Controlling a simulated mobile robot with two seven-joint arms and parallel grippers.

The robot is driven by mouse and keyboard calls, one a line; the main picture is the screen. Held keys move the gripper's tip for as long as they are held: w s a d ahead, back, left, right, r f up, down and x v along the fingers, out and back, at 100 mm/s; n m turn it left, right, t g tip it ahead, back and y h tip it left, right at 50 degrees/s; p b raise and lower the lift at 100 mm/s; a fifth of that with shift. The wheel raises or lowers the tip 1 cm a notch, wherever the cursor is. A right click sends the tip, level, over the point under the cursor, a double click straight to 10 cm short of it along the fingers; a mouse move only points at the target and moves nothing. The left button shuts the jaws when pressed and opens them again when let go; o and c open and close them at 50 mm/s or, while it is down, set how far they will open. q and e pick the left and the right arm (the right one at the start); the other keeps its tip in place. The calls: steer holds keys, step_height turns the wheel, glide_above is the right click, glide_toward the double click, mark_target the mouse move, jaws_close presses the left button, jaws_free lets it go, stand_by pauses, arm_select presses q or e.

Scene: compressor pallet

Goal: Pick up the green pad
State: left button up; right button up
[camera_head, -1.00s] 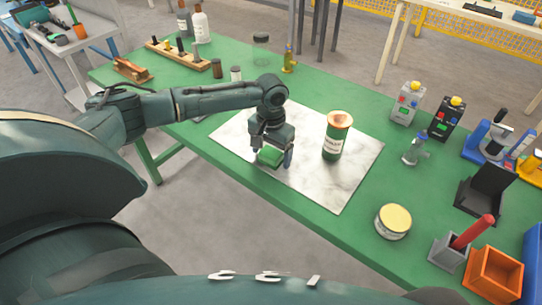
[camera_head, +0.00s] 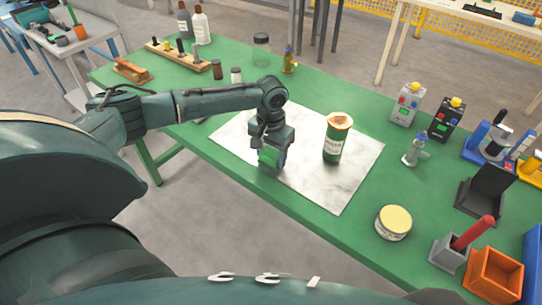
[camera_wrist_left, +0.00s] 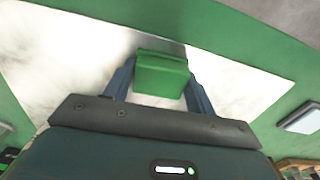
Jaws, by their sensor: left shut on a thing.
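The green pad (camera_head: 268,157) is between the fingers of my left gripper (camera_head: 271,161), above the left part of the pale marbled sheet. In the left wrist view the green pad (camera_wrist_left: 161,75) shows as a small block with a finger of my left gripper (camera_wrist_left: 160,82) on each side of it. The gripper is shut on the pad. In the head view the pad is tilted up, and its underside is partly hidden. My right gripper is not in view.
A round tin (camera_head: 393,222) stands nearer the front edge. Two control boxes (camera_head: 407,104) (camera_head: 446,119), a grey holder (camera_head: 449,253) and an orange bin (camera_head: 494,274) are at the right.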

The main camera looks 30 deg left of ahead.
mark_target(271, 153)
arm_select(q)
steer(key=shift+r, duration=0.1)
step_height(271, 153, up, 10)
steer(key=shift+f, duration=0.1)
stand_by(0.3)
steer(key=o, duration=0.4)
steer(key=c, duration=0.3)
